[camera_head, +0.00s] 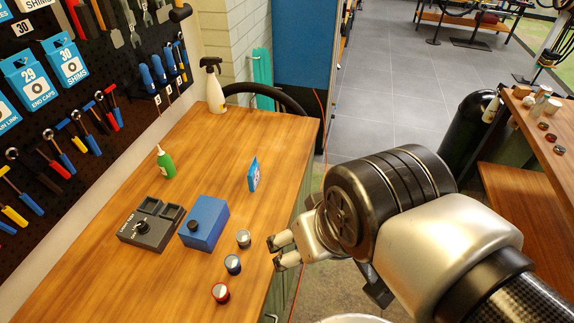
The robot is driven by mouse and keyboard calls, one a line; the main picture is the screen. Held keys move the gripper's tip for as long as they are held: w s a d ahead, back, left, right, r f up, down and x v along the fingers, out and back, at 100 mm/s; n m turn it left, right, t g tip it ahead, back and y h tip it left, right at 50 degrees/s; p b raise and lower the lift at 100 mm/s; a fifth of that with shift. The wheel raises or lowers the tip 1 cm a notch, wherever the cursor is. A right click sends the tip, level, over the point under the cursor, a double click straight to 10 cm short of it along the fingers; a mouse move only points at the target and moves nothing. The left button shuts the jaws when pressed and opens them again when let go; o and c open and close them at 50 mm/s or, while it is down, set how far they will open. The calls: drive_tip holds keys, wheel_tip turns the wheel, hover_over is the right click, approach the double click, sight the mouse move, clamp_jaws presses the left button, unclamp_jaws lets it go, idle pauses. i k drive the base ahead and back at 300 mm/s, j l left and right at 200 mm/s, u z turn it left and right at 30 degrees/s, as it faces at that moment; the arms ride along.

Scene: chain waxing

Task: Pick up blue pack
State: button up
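A small thin blue pack (253,175) with a pale printed face stands upright on the wooden workbench (215,155), near its right edge. My gripper (275,254) comes in from the right, past the bench's right edge, nearer the camera than the pack and apart from it. Its two fingertips are spread with a gap between them, and no object shows in it. Similar blue packs, one marked 29 END CAPS (29,78) and one marked 30 SHIMS (66,62), hang on the pegboard at the left.
A blue box with a black knob (204,222) and a dark grey device (150,224) sit left of my gripper. Several small round pots (233,264) lie near the fingertips. A green bottle (165,162) and white spray bottle (214,88) stand farther back. Bench around the pack is clear.

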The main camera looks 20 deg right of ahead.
sight(254, 177)
drive_tip(key=k+l+u, duration=0.2)
drive_tip(key=l, duration=0.2)
drive_tip(key=l+u, duration=0.2)
drive_tip(key=l, duration=0.2)
drive_tip(key=k+l+u, duration=0.2)
drive_tip(key=l, duration=0.2)
drive_tip(key=k+l+u, duration=0.2)
drive_tip(key=l, duration=0.15)
drive_tip(key=i, duration=0.05)
